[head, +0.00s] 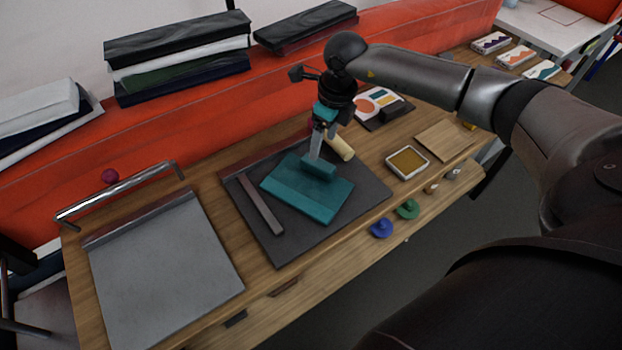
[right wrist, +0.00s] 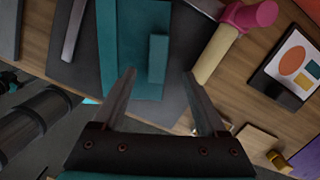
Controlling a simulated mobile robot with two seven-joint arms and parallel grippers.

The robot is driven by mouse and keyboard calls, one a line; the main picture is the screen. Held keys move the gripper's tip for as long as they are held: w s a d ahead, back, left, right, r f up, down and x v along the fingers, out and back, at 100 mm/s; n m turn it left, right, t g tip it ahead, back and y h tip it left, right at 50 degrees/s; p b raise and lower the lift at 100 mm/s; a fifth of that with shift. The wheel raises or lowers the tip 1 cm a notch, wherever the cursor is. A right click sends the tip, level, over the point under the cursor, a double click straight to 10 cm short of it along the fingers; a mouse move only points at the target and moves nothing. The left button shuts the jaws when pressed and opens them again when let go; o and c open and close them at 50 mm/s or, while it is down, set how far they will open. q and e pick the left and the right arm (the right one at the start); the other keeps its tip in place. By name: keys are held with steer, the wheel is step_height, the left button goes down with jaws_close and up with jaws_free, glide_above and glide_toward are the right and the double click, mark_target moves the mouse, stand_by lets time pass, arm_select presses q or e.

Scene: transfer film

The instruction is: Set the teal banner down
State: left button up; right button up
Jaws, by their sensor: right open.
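The teal banner (head: 300,198) lies flat on a dark grey board (head: 281,249) on the wooden bench, turned at an angle to it. A raised teal block (head: 320,168) sits on its far part. My right gripper (head: 315,152) is above this block, pointing down. In the right wrist view, my right gripper (right wrist: 165,92) has its fingers apart. The banner (right wrist: 122,45) and its block (right wrist: 158,58) show beyond the fingertips, with nothing held. I cannot tell the exact gap between fingertips and block. My left gripper is not in view.
A grey bar (head: 261,204) lies on the board left of the banner. A cream roller (head: 340,148) lies behind it. A grey plate (head: 160,265) with a metal rail is at left. A small tray (head: 407,162) and blue and green knobs are at right.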

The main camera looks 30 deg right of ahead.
mark_target(318, 162)
steer(key=shift+w+a+f, duration=0.15)
steer(key=shift+f, duration=1.2)
steer(key=shift+w+a+f, duration=0.15)
steer(key=shift+f, duration=1.25)
steer(key=shift+w+a+f, duration=0.15)
steer(key=shift+f, duration=1.2)
steer(key=shift+f, duration=0.1)
jaws_close()
